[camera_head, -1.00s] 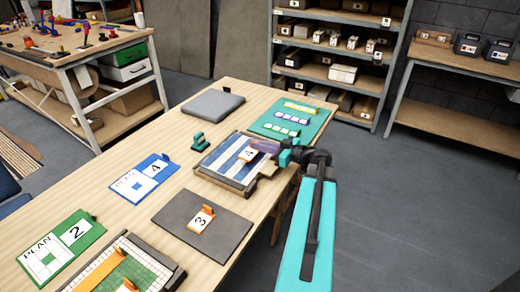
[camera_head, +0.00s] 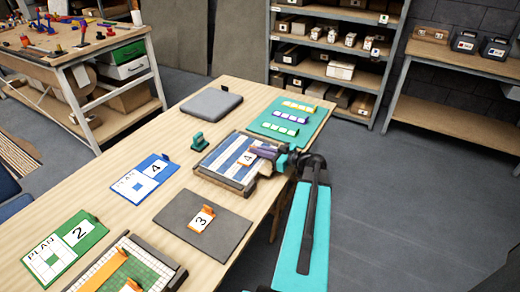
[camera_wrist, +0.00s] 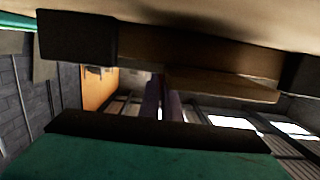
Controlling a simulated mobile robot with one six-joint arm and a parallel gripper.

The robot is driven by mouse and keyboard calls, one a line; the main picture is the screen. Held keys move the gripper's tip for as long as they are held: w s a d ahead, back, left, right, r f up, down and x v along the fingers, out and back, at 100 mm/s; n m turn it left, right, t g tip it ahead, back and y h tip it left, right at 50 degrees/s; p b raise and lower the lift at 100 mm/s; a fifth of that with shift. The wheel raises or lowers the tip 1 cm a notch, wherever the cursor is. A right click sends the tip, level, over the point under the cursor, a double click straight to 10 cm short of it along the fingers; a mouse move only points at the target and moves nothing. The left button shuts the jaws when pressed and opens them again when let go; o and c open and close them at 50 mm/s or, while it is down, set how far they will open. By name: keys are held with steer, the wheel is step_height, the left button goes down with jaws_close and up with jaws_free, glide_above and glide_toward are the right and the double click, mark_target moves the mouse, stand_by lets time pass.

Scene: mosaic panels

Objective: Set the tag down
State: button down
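An orange-and-white tag marked 4 (camera_head: 248,157) is at the blue-and-white striped panel (camera_head: 223,160) on the long wooden table. I cannot tell whether the fingers are shut on the tag, or whether the tag touches the panel.
A tag marked 3 (camera_head: 201,219) is on a dark mat (camera_head: 228,232) in front. A blue plan 4 (camera_head: 137,189), a green plan 2 (camera_head: 45,257), a green block (camera_head: 199,142), a grey pad (camera_head: 212,103) and a teal board (camera_head: 262,124) are also on the table.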

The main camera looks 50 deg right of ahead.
steer(key=shift+f+b, duration=0.25)
steer(key=shift+b, duration=0.25)
steer(key=c, duration=2)
jaws_free()
steer(key=shift+d+r+p, duration=0.1)
steer(key=shift+r+p, duration=0.3)
steer(key=shift+p, duration=0.25)
steer(key=b+v, duration=0.3)
steer(key=v, duration=0.9)
steer(key=shift+s+f+b, duration=0.1)
steer(key=shift+f+b, duration=0.05)
steer(key=shift+b, duration=0.2)
